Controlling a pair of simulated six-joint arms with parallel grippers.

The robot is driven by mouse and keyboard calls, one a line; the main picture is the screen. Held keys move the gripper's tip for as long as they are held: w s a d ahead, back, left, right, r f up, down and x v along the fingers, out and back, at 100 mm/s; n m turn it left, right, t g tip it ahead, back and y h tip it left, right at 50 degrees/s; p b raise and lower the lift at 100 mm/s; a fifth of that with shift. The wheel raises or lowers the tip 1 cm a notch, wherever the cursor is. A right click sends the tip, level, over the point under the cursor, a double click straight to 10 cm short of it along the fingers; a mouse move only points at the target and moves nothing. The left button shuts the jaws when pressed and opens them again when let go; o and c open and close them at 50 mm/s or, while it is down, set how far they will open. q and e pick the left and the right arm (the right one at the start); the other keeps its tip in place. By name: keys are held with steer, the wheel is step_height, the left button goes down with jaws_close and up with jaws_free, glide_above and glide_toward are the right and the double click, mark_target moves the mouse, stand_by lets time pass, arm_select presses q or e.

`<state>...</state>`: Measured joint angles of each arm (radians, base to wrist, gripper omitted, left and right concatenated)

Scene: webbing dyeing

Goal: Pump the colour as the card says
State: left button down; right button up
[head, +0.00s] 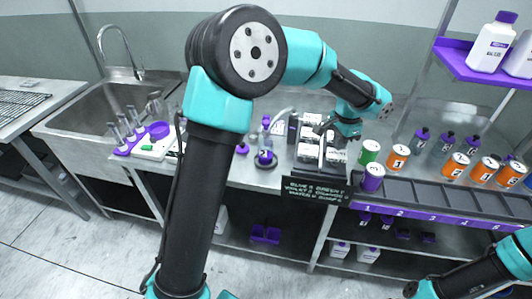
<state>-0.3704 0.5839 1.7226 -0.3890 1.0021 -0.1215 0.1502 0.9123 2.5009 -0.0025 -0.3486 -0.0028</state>
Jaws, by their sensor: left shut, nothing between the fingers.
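The black card (316,190) hangs at the bench's front edge with several lines of pale lettering, too small to read surely. A bottle with a purple label (265,157) stands on a dark round base, with a pale curved spout near its top. My left gripper (328,130) is shut and empty. It is over a dark device with white rolls (310,150), right of the bottle; I cannot tell whether it touches the device. Its fingertips are small and dark.
A green-labelled can (370,152), a purple can (372,178) and several orange cans (398,156) stand right of the device. A numbered rack (450,205) lies before them. White bottles (492,42) stand on a purple shelf. A sink (100,105) is at left.

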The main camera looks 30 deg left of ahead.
arm_select(q)
steer(key=shift+r, duration=0.1)
stand_by(0.5)
steer(key=shift+r, duration=2.9)
